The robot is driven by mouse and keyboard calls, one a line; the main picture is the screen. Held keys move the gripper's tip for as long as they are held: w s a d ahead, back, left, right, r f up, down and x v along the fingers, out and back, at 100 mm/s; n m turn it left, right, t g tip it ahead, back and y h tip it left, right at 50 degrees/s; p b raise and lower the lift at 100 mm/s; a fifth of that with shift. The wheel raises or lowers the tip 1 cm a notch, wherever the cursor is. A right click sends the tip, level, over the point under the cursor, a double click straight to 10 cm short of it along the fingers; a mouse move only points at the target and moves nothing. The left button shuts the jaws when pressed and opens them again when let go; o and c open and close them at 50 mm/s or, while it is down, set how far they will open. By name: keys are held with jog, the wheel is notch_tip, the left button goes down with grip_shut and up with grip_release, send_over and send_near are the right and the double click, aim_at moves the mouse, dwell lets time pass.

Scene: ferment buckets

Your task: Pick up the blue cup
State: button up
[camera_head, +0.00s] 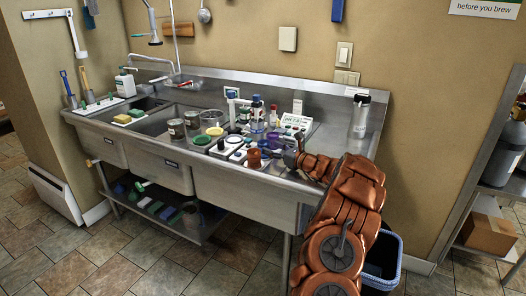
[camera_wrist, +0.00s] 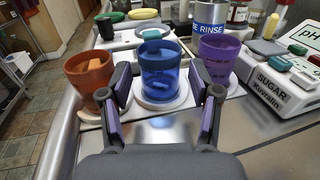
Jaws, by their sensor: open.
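The blue cup (camera_wrist: 161,75) is translucent and stands upright on a white round coaster (camera_wrist: 160,103), with pale, unclear shapes inside. In the wrist view it is between the tips of my open gripper (camera_wrist: 167,87), slightly beyond them, with visible space on both sides. An orange cup (camera_wrist: 88,75) stands to its left, close to the left finger. A purple cup (camera_wrist: 217,60) stands to its right, behind the right finger. In the head view my gripper (camera_head: 292,160) is low over the counter beside the orange cup (camera_head: 254,158); I cannot clearly make out the blue cup there.
A pH meter (camera_wrist: 304,45) and a white box labelled SUGAR (camera_wrist: 270,90) are at the right. A rinse bottle (camera_wrist: 209,14) stands behind the purple cup. Bare steel lies in front of the cups.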

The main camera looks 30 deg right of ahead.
aim_at(268, 147)
jog(key=shift+p+x, duration=0.3)
jog(key=shift+x, duration=1.55)
jog(key=c, duration=0.6)
